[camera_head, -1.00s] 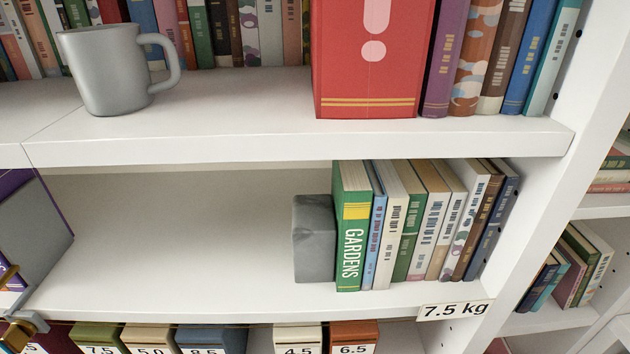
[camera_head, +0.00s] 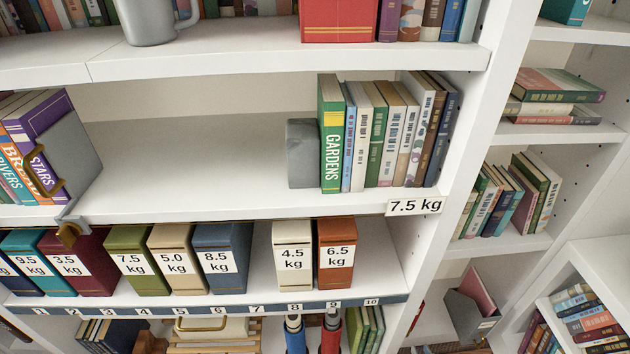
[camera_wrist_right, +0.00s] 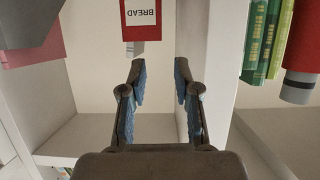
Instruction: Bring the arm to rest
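My right gripper (camera_wrist_right: 160,82) shows in the right wrist view with its two blue-padded fingers spread apart. Nothing is held between them; a red box marked BREAD (camera_wrist_right: 140,14) appears upside down beyond the fingertips. In the head view I cannot clearly make out the right gripper; a dark shape sits at the bottom edge, right of centre. My left gripper is not in view.
A white bookcase (camera_head: 250,207) fills the head view. A row of books with a green GARDENS book (camera_head: 331,150) leans by a grey block (camera_head: 303,155). Weight-marked boxes (camera_head: 221,262) stand below over a numbered strip. A grey mug (camera_head: 149,24) stands above. Middle-shelf space is bare.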

